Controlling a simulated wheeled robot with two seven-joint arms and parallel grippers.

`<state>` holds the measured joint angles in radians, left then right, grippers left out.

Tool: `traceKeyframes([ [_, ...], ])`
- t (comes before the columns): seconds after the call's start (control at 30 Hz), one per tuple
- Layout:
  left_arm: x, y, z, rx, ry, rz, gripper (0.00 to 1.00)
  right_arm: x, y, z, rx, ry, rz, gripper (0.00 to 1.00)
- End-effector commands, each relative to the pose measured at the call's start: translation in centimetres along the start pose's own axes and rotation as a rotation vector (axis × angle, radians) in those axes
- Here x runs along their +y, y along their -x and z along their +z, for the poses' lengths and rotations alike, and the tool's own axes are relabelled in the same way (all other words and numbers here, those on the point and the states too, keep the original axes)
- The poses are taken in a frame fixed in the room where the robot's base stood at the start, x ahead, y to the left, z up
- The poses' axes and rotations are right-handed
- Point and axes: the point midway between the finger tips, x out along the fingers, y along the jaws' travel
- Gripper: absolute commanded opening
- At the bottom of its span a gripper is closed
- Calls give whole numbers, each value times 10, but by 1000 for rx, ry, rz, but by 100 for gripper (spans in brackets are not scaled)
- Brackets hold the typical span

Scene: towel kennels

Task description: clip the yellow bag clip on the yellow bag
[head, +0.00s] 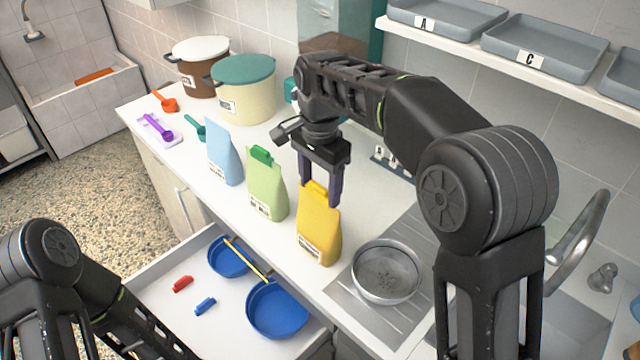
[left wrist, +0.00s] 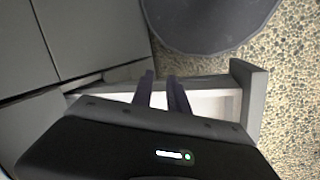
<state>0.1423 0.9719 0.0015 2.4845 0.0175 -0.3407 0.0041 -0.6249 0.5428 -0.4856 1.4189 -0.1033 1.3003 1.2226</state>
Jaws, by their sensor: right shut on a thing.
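The yellow bag (head: 320,232) stands upright on the white counter, to the left of the sink bowl. The yellow bag clip (head: 314,190) is at the bag's top edge, between the fingers of my right gripper (head: 321,188). My right gripper points down and is shut on the clip; the fingers partly hide it. The clip appears to touch the bag top, but I cannot tell whether it grips it. My left gripper (left wrist: 161,88) shows in the left wrist view, with a gap between its fingers and nothing held, above the drawer.
A green bag (head: 266,192) with a green clip (head: 262,155) and a blue bag (head: 223,155) stand to the left. A metal bowl (head: 386,272) is close on the right. The open drawer (head: 160,265) below holds blue pans, a red clip and a blue clip.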

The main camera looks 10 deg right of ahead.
Motion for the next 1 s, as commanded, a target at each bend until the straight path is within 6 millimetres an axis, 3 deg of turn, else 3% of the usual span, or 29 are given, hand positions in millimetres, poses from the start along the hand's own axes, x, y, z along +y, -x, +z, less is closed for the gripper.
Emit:
traceKeyframes([
  [1.0, -2, -4, 0, 0, 0, 0, 20, 1, -16, 1, -5, -3, 10, 25],
])
